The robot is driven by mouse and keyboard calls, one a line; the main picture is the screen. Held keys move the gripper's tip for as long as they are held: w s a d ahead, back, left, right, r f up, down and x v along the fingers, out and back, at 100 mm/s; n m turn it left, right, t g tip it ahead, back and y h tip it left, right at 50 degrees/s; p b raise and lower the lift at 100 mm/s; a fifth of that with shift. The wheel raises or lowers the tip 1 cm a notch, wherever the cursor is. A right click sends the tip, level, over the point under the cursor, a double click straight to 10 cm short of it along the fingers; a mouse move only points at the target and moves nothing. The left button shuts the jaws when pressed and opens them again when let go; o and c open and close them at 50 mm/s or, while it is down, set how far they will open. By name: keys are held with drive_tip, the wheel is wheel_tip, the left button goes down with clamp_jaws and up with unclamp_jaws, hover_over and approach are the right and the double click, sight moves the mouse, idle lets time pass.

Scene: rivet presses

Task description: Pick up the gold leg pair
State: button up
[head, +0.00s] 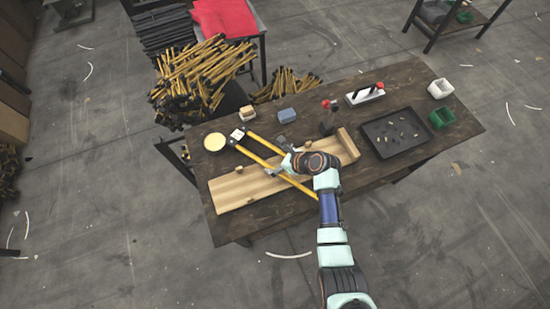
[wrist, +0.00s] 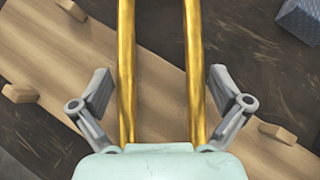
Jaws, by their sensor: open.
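The gold leg pair (head: 258,147) lies on the dark table across the pale wooden board, with a dark and white hinge end (head: 237,134) at its upper left. In the wrist view its two gold legs (wrist: 126,70) run side by side, from the top edge down to my gripper. In the wrist view my gripper (wrist: 160,85) is open, one finger on each outer side of the two legs, with gaps visible. Whether the fingers are level with the legs is hard to tell. My arm hides the lower ends partly.
The wooden board (head: 235,189) has small wooden blocks on it. A yellow round dish (head: 214,142), a blue block (head: 287,115), a black tray (head: 396,133) with small pieces, and green (head: 441,117) and white (head: 440,88) bins stand around. A leg pile (head: 200,78) is behind.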

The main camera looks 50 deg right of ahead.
drive_tip(key=shift+w+f, duration=0.4)
drive_tip(key=shift+r, duration=0.1)
drive_tip(key=c, duration=1.2)
wheel_tip(320, 180, up, 20)
drive_tip(key=p, duration=0.7)
